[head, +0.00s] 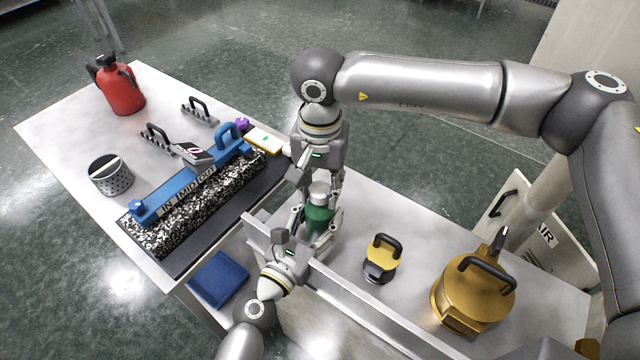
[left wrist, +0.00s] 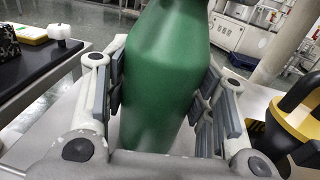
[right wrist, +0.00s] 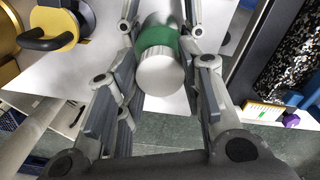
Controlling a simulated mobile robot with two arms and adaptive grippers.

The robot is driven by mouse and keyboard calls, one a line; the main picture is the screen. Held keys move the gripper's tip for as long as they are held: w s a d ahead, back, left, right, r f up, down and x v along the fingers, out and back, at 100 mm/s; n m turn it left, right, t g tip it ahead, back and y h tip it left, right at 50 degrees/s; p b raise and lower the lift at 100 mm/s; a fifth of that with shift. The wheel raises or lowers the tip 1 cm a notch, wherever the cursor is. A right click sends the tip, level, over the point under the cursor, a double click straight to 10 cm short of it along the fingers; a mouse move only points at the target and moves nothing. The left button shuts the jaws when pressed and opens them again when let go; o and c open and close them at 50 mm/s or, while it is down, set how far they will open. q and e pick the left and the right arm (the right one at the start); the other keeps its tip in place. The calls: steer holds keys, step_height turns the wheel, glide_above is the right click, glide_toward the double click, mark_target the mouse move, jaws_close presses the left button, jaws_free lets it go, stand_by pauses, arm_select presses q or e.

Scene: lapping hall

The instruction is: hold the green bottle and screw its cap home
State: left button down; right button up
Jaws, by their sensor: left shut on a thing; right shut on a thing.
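The green bottle (head: 319,218) stands upright at the middle of the benches, with a pale ribbed cap (head: 318,189) at its top. My left gripper (head: 312,228) is shut on the bottle's body from the near side; its pads flank the green body (left wrist: 160,75) in the left wrist view. My right gripper (head: 318,183) comes down from above and is shut on the cap, which shows end-on between its fingers (right wrist: 161,72) in the right wrist view. The thread is hidden, so I cannot tell how far the cap is seated.
A metal rail (head: 360,308) runs along the near bench edge. A yellow-topped handled weight (head: 381,257) and a brass handled pot (head: 475,300) stand right. Left are a speckled block (head: 200,207), a blue straightedge, a perforated cup (head: 111,178) and a red can (head: 120,90).

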steer(key=m, duration=0.6)
steer(key=shift+m, duration=0.4)
steer(key=m, duration=0.4)
steer(key=shift+m, duration=0.4)
steer(key=m, duration=1.3)
steer(key=o, duration=1.2)
steer(key=shift+f, duration=0.1)
step_height(320, 180, up, 12)
